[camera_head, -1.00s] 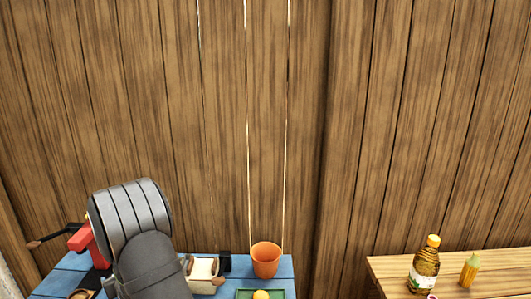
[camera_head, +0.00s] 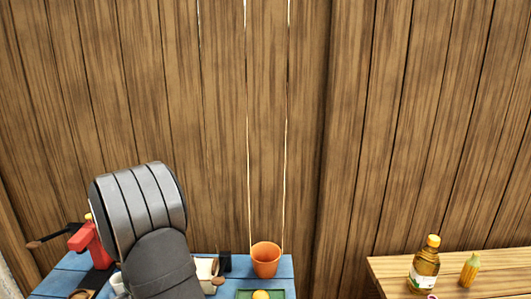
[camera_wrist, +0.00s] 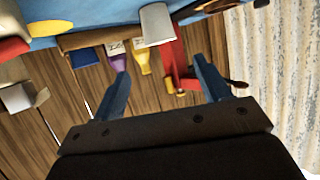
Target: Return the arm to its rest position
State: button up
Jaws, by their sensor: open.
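My gripper (camera_wrist: 162,88) shows in the wrist view with its two blue-grey fingers spread wide apart. Nothing is held between them. In the head view my grey arm stands over the left part of the blue table (camera_head: 55,284), and my gripper is not seen there. In the wrist view the scene is tilted, with the blue table top (camera_wrist: 215,10) along the upper edge. Behind the gap between the fingers are a red device (camera_wrist: 176,68) and a yellow bottle (camera_wrist: 141,58), apart from the fingers.
A wooden table (camera_head: 385,265) at right carries an oil bottle (camera_head: 425,268) and a corn cob (camera_head: 469,270). A plank wall closes the back.

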jog(key=x, duration=1.1)
jog(key=shift+f, duration=0.1)
notch_tip(320, 180, up, 5)
jog(key=shift+f, duration=0.15)
jog(key=w+d+r, duration=0.2)
jog(key=d+r, duration=1)
jog(key=w+d+m+t+h, duration=0.1)
jog(key=w+d, duration=0.3)
jog(key=d, duration=0.9)
jog(key=w+d+m+t+h, duration=0.2)
jog(key=w+d+m+h, duration=0.2)
jog(key=d, duration=0.9)
jog(key=shift+m+t, duration=0.3)
jog(key=shift+o, duration=0.2)
